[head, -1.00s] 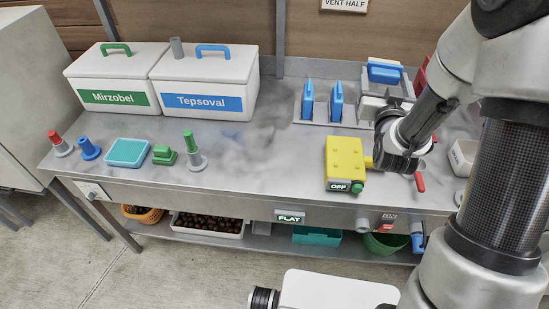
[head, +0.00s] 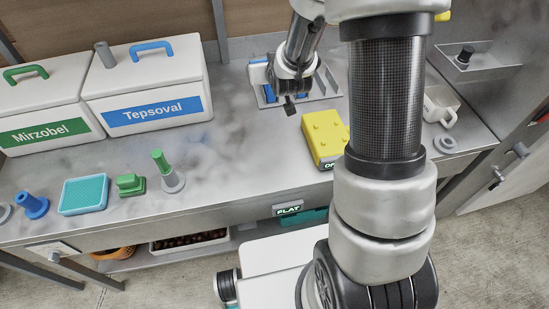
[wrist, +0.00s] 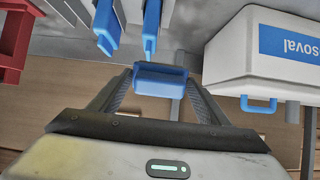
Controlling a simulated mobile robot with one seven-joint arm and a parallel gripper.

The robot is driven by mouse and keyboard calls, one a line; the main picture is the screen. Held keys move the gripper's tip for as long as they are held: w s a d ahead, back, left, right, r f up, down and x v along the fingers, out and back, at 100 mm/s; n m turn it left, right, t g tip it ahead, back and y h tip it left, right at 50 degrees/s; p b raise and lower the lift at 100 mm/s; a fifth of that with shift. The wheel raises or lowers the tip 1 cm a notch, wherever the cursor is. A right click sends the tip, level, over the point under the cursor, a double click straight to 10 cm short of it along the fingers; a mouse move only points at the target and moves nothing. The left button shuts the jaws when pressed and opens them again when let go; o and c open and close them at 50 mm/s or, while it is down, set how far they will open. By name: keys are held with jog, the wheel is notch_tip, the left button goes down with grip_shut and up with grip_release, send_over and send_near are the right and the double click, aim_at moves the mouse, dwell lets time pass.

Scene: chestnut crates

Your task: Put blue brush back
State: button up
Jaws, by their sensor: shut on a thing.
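My gripper (wrist: 160,92) is shut on the blue brush (wrist: 160,77); its blue block-shaped part shows between the two fingers in the wrist view. The rest of the brush is hidden. Two other blue tools (wrist: 106,28) (wrist: 151,28) stand side by side just beyond it, apart from the fingers. In the head view my gripper's wrist is over the grey metal rack (head: 328,84) at the back of the bench. Blue parts (head: 259,74) show around it; I cannot tell there which is the held brush.
The white Tepsoval box (head: 150,92) stands left of the rack, with the Mirzobel box (head: 40,110) beyond it. A yellow box (head: 324,137) lies in front of the rack. A red object (wrist: 18,40) shows in the wrist view. The bench's middle is clear.

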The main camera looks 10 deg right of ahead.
jog(key=s+f+g+b, duration=0.3)
jog(key=s+f+g, duration=0.8)
jog(key=s, duration=0.4)
jog(key=shift+g, duration=0.4)
jog(key=shift+w+f+b, duration=0.1)
jog(key=shift+f+b, duration=0.3)
jog(key=shift+f, duration=1.85)
jog(key=shift+c, duration=0.4)
jog(key=o, duration=1)
